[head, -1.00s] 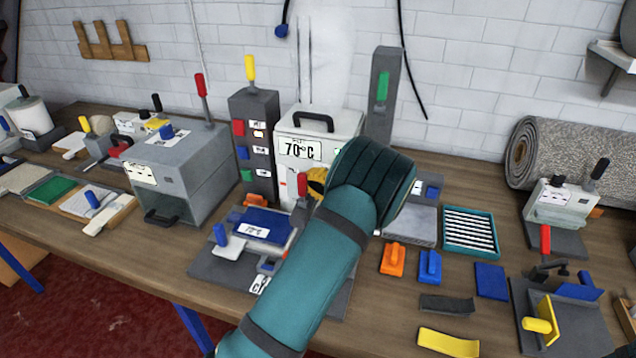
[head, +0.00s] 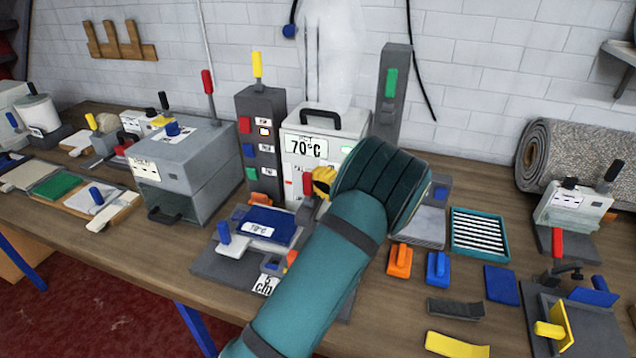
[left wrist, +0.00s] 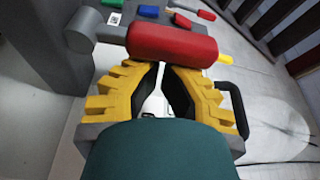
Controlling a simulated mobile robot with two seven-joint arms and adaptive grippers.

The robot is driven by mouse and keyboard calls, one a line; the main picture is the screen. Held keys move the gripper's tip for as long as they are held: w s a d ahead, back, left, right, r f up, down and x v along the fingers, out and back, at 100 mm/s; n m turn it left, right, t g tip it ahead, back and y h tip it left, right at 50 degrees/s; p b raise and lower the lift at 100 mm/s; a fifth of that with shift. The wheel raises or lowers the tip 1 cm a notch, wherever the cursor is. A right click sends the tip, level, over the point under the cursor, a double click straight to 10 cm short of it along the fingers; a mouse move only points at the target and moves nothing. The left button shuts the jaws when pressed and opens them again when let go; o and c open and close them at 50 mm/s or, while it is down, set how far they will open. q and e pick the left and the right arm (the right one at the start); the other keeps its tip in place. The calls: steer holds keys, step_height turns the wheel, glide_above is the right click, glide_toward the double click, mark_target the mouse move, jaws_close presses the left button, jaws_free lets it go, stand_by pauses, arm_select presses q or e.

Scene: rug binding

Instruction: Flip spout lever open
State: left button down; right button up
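The white heater box with a 70°C label (head: 306,147) stands at the back of the bench. A red lever handle (head: 308,184), seemingly the spout lever, sticks up at its front; it also shows in the left wrist view as a thick red bar (left wrist: 172,44) across the fingertips. My left gripper (head: 321,184) has yellow fingers right beside the handle, to its right. In the left wrist view its fingertips (left wrist: 162,66) come together against or very near the bar, which is not between them. The spout and lever base are hidden. My right gripper is out of view.
A dark press plate with a blue pad (head: 262,222) lies below the heater. A teal tray (head: 480,250) lies further right.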

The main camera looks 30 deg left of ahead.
mark_target(312, 186)
arm_select(q)
steer(key=s+n+b, duration=0.1)
steer(key=b, duration=0.1)
steer(key=n+y+b, duration=0.1)
steer(key=n+b, duration=0.1)
steer(key=s+n+g+b, duration=0.1)
steer(key=b, duration=0.2)
steer(key=shift+s+d+f+n+y, duration=0.1)
steer(key=shift+s+d+n+y, duration=0.2)
steer(key=shift+y, duration=0.1)
steer(key=shift+s+d+n+b, duration=0.1)
steer(key=shift+s+n+b, duration=0.25)
steer(key=shift+b, duration=0.1)
steer(key=shift+s, duration=0.5)
steer(key=shift+d+b, duration=0.1)
steer(key=shift+b, duration=0.2)
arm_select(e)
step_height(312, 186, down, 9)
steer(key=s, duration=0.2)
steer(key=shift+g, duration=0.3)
arm_select(q)
steer(key=shift+s, duration=0.1)
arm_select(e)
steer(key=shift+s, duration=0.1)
arm_select(q)
steer(key=shift+d+f, duration=0.1)
steer(key=shift+f, duration=0.15)
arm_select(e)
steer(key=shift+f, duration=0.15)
